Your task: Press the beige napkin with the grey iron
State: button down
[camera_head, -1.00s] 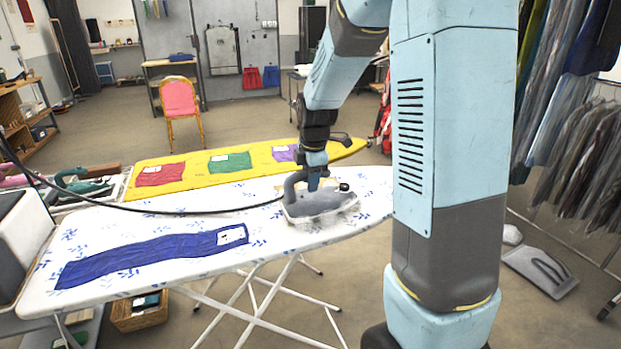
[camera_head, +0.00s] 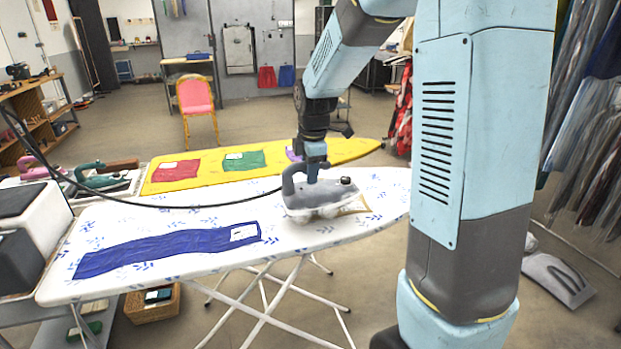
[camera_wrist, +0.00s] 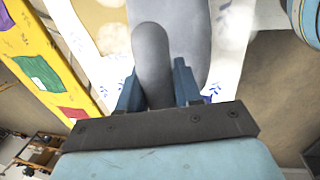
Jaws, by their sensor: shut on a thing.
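My gripper (camera_head: 313,178) is shut on the upright handle of the grey iron (camera_head: 330,196). The iron is on the right half of the white, blue-leaf-patterned ironing board (camera_head: 190,215), nose to the right. I cannot tell whether its sole touches the cloth. A beige edge, likely the beige napkin (camera_head: 357,208), shows at the iron's nose; the rest is hidden under or behind the iron. In the wrist view the gripper's fingers (camera_wrist: 157,84) stand either side of the grey handle, and the iron (camera_wrist: 194,28) hides much of the board.
A blue cloth (camera_head: 165,249) lies on the board's left part. Behind is a yellow board (camera_head: 205,180) with red, green and purple cloths. A black cord (camera_head: 180,207) crosses the board. A green iron (camera_head: 100,178) stands at left. Garments hang at right.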

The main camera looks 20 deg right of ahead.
jog(key=shift+d+r, duration=0.1)
jog(key=shift+r, duration=2.5)
